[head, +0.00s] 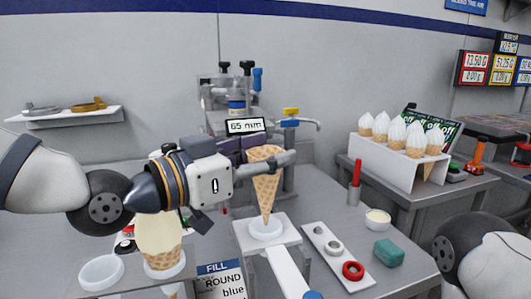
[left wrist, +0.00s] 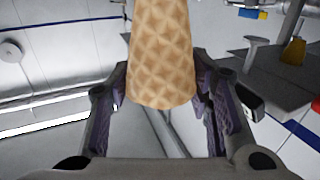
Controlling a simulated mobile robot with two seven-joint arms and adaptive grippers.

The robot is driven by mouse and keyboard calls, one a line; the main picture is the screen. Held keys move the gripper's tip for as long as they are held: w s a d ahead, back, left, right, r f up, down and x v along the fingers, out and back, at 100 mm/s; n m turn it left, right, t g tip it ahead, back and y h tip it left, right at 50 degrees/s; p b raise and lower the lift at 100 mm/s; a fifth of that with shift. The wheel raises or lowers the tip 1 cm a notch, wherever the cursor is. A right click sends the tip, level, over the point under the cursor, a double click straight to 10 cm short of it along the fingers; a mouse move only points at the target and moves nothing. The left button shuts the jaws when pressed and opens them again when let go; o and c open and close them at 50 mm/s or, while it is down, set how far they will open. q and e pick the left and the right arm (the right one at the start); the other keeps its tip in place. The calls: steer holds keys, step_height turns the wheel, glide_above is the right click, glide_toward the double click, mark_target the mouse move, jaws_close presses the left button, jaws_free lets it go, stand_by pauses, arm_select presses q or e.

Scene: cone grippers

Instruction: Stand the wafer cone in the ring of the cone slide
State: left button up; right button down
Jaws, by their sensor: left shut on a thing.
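The wafer cone (head: 266,190) is light brown with a waffle pattern and hangs upright, tip down. My left gripper (head: 268,160) is shut on it near its wide top. In the left wrist view the cone (left wrist: 160,55) sits between the two purple-padded fingers (left wrist: 158,112). The cone slide (head: 285,268) is a white block and rail with a white ring (head: 266,231) on it. The cone's tip is at the ring's opening; I cannot tell whether it is inside or just above. My right gripper is out of the picture; only part of that arm shows.
A cream-filled cone (head: 162,258) stands at left beside a white ring dish (head: 101,271). Several filled cones stand in a white rack (head: 385,165).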

mark_target(255, 179)
arm_select(q)
steer(key=shift+r, duration=0.1)
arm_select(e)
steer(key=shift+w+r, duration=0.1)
